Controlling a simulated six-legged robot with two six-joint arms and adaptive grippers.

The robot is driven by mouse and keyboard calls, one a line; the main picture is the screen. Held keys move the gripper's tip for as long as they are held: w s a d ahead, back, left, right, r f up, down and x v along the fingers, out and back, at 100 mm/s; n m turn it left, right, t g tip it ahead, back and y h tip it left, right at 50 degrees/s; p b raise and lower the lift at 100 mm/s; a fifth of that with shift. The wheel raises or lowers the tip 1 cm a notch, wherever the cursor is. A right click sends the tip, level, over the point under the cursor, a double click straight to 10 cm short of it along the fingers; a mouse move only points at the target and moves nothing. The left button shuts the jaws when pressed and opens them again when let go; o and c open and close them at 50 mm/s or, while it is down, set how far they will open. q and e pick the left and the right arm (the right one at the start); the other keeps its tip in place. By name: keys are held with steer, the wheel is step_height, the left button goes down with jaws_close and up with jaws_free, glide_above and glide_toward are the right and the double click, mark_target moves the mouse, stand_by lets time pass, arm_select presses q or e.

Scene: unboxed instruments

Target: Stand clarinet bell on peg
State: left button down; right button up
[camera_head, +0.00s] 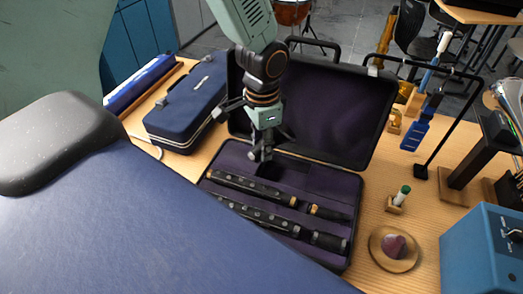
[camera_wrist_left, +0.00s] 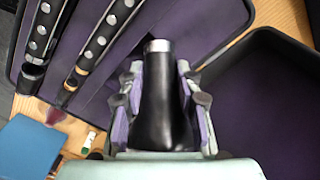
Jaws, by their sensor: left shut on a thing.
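My left gripper (camera_head: 264,150) points down over the back part of the open clarinet case (camera_head: 356,186). In the left wrist view its fingers (camera_wrist_left: 160,88) are shut on the clarinet bell (camera_wrist_left: 165,112), which is black with a silver ring (camera_wrist_left: 159,46) at its narrow end. In the head view the bell is hard to make out against the dark lining below the fingers. I cannot tell whether it touches the case. No peg can be made out with certainty. My right gripper is not in view.
Black clarinet joints (camera_head: 280,220) lie in the case, whose lid (camera_head: 325,105) stands open behind. A blue case (camera_head: 188,105) is at left. To the right are a green-capped tube (camera_head: 402,194), a wooden dish (camera_head: 378,262), a black stand (camera_head: 443,140) and a blue box (camera_head: 478,250).

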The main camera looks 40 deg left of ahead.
arm_select(q)
steer(key=shift+s+a+f, duration=0.1)
steer(key=shift+f, duration=0.75)
steer(key=shift+a+f, duration=0.1)
steer(key=shift+f, duration=0.2)
steer(key=shift+w, duration=0.2)
steer(key=shift+s+f, duration=0.15)
steer(key=shift+f, duration=0.45)
steer(key=c, duration=1.3)
jaws_free()
steer(key=o, duration=0.4)
steer(key=shift+r, duration=0.1)
steer(key=shift+c, duration=0.2)
